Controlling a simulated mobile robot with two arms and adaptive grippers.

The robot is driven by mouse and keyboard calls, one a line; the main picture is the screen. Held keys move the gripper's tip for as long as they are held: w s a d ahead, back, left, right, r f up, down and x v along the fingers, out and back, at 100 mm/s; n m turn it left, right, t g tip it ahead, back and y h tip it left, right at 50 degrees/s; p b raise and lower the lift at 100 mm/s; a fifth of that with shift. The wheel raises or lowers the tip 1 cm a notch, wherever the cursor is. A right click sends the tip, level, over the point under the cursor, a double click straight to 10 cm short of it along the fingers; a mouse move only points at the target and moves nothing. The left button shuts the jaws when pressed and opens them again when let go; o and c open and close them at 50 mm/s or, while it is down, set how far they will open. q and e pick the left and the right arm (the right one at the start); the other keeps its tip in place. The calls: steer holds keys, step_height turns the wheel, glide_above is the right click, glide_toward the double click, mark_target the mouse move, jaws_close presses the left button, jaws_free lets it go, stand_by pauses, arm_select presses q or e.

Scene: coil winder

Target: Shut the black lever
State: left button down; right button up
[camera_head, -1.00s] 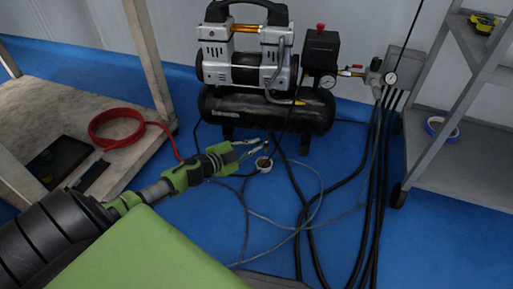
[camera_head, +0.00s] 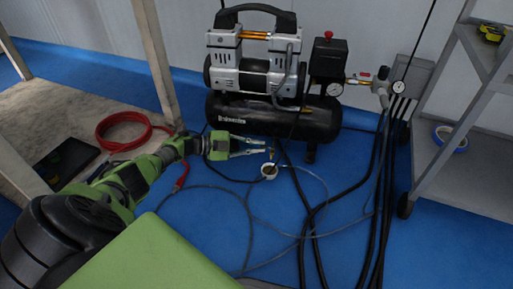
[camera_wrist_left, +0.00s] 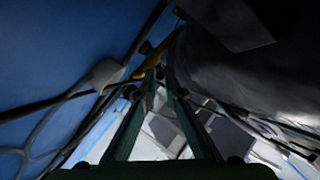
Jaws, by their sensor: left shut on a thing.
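The air compressor's black tank (camera_head: 235,117) stands on the blue floor. My left gripper (camera_head: 265,147) reaches in low in front of the tank, its fingers close together. In the left wrist view a brass-yellow fitting (camera_wrist_left: 153,52) shows just beyond my left fingertips (camera_wrist_left: 161,76). My left gripper is shut on a small dark piece at this fitting, which seems to be the black lever; its shape and angle are mostly hidden. My right gripper is not in view.
Black hoses (camera_head: 376,185) and thin grey cables run over the floor. A red hose coil (camera_head: 112,131) lies at left, a grey shelf cart (camera_head: 435,165) stands at right.

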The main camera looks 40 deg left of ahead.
arm_select(q)
steer(key=shift+w+a, duration=0.1)
stand_by(0.4)
steer(key=c, duration=2.4)
jaws_free()
steer(key=v, duration=1.1)
steer(key=shift+s+a+r, duration=0.1)
steer(key=shift+s+a, duration=0.15)
steer(key=shift+a, duration=0.1)
steer(key=shift+d, duration=0.1)
steer(key=shift+c, duration=0.2)
